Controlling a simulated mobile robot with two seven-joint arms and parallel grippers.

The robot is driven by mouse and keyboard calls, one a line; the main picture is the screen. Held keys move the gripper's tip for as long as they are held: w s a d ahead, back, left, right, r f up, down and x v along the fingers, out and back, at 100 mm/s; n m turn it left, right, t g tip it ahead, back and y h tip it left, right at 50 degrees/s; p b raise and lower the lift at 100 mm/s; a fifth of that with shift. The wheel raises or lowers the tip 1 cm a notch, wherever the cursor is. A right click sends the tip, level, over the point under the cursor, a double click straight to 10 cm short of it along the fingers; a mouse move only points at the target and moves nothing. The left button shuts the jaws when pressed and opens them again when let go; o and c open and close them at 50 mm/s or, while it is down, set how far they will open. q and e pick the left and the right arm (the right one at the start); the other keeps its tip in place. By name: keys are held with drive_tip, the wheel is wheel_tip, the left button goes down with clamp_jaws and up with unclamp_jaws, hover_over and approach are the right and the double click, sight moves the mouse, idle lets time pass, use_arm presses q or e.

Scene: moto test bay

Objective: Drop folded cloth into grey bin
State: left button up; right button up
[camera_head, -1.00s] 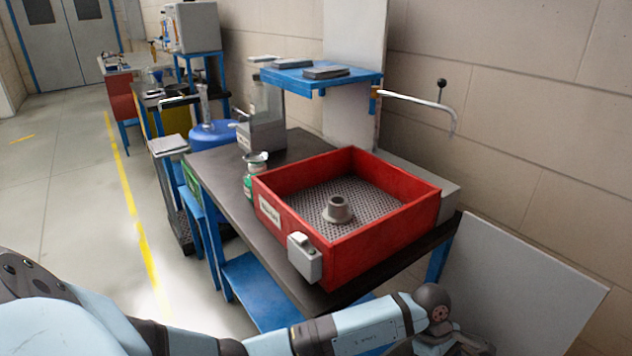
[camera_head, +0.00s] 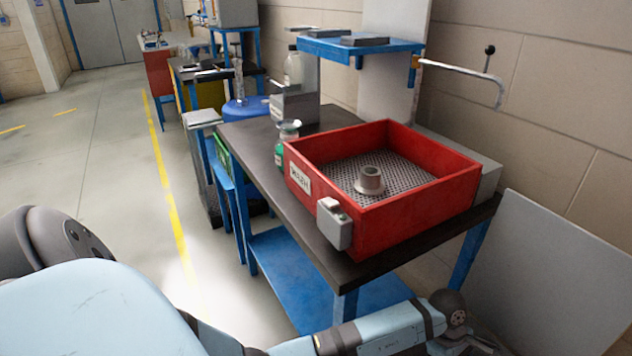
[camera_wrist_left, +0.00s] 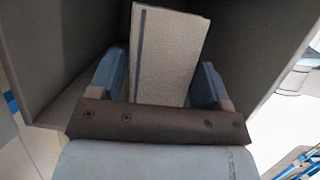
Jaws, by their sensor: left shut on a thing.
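In the left wrist view, my left gripper (camera_wrist_left: 158,84) is shut on the folded cloth (camera_wrist_left: 166,48), which is pale beige with a blue stripe along one edge. The cloth sticks out beyond the two blue fingers. Grey walls of what looks like the grey bin (camera_wrist_left: 55,45) surround the cloth on the left and right, with the gripper at its opening. How far the cloth is above the bin's floor cannot be told. Neither the cloth nor the bin shows in the head view.
A dark-topped bench (camera_head: 247,134) carries a red wash tray (camera_head: 420,215) with a flanged part (camera_head: 370,181) inside, and a green-labelled bottle (camera_head: 287,146). A white panel (camera_head: 560,270) leans at the right. Floor left of the yellow line (camera_head: 168,190) is clear.

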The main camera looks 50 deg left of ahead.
use_arm(q)
drive_tip(key=o, duration=1)
drive_tip(key=shift+c, duration=0.2)
use_arm(e)
drive_tip(key=shift+r, duration=0.1)
use_arm(q)
drive_tip(key=shift+r+p, duration=0.35)
wheel_tip(320, 180, up, 19)
drive_tip(key=p, duration=1.2)
drive_tip(key=shift+r+p, duration=0.15)
drive_tip(key=shift+p, duration=0.15)
use_arm(e)
drive_tip(key=shift+g+h, duration=0.4)
drive_tip(key=shift+g, duration=0.1)
drive_tip(key=shift+s+d+r, duration=0.1)
drive_tip(key=shift+d+r, duration=0.15)
drive_tip(key=shift+r, duration=0.55)
drive_tip(key=shift+s+d+r, duration=0.15)
drive_tip(key=shift+d+r, duration=0.05)
drive_tip(key=shift+r, duration=0.65)
drive_tip(key=shift+s+d+r, duration=0.1)
drive_tip(key=shift+d+r, duration=0.15)
drive_tip(key=shift+r, duration=0.55)
drive_tip(key=shift+s+f, duration=0.15)
drive_tip(key=shift+s, duration=0.1)
